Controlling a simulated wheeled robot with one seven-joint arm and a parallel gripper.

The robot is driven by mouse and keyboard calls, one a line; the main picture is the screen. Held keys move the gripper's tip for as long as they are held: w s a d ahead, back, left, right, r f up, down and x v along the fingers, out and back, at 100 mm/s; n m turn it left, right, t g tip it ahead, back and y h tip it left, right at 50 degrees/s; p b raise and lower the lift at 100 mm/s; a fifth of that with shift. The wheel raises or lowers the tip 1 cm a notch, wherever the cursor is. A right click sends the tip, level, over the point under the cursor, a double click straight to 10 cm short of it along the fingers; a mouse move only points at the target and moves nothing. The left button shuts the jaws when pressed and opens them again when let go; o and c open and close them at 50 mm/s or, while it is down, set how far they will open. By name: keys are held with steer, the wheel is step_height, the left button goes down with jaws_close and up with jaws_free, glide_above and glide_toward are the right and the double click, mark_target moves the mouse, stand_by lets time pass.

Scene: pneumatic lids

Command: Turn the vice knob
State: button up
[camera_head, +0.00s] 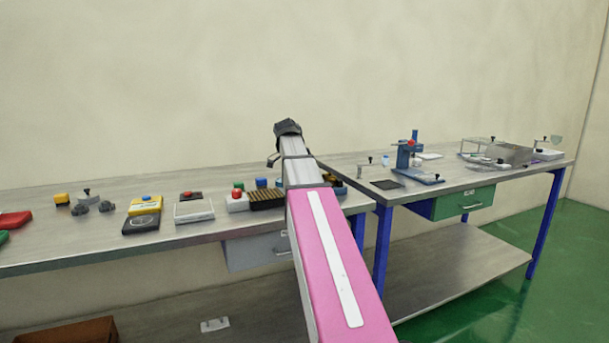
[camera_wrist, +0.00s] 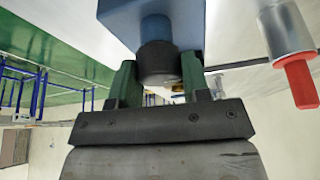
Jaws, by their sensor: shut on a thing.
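In the wrist view, a dark, round vice knob (camera_wrist: 157,60) sticks out from a blue block (camera_wrist: 190,20), which seems to be the vice body. The two green fingers of my gripper (camera_wrist: 157,82) stand one on each side of the knob and are shut on it. In the head view my arm reaches over the left bench, and my gripper (camera_head: 274,159) is mostly hidden behind its own wrist. The knob cannot be made out there.
In the wrist view a metal cylinder with a red tip (camera_wrist: 301,84) stands close by at the right. The left bench (camera_head: 60,252) carries several small devices, including a yellow box (camera_head: 146,204). A right bench (camera_head: 480,181) holds a blue press (camera_head: 404,155).

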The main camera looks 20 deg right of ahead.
steer(key=o, duration=0.9)
steer(key=shift+r, duration=0.1)
steer(key=v, duration=1)
steer(key=shift+r, duration=0.3)
steer(key=shift+a, duration=0.15)
